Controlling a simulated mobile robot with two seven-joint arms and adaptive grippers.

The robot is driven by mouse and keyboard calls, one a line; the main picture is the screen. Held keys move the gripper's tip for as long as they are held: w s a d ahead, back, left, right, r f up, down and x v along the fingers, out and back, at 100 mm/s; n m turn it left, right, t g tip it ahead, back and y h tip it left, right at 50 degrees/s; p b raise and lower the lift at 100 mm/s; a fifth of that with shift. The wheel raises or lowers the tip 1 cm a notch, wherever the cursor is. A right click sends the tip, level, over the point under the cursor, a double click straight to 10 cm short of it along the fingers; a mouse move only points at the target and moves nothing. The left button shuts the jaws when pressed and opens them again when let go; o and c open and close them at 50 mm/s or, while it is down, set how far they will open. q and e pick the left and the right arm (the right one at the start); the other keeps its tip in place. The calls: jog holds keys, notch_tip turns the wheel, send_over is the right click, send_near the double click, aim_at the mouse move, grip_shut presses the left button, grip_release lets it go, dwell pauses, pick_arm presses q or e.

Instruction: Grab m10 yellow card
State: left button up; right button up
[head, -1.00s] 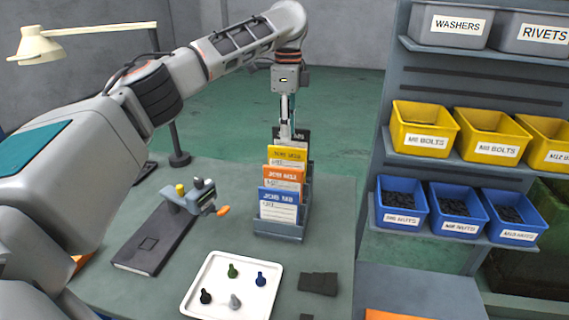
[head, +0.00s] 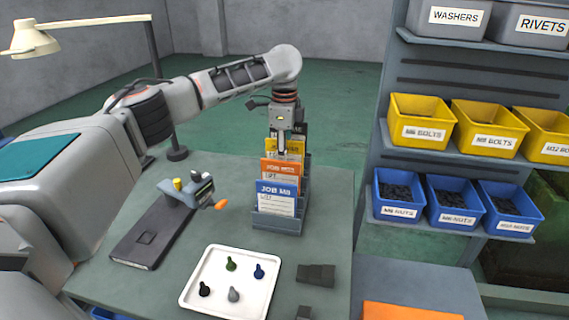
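The yellow card (head: 299,147) stands in the grey card rack (head: 278,224) on the table, behind an orange card (head: 281,173) and a blue card marked JOB M8 (head: 275,199). A dark card shows behind it. My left gripper (head: 283,152) points down over the rack and covers part of the yellow card. Its fingertips reach the yellow card's top edge. I cannot tell whether they are touching it, or open or shut. My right gripper is not in view.
A white tray (head: 189,302) with several small coloured pieces lies in front of the rack. A small fixture with an orange handle (head: 220,204) stands at left. Dark blocks (head: 316,274) lie at front right. Shelves with yellow bins (head: 420,137) and blue bins (head: 399,212) stand at right.

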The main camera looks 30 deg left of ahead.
pick_arm(q)
jog(key=shift+f, duration=0.35)
grip_shut()
jog(key=shift+r, duration=0.1)
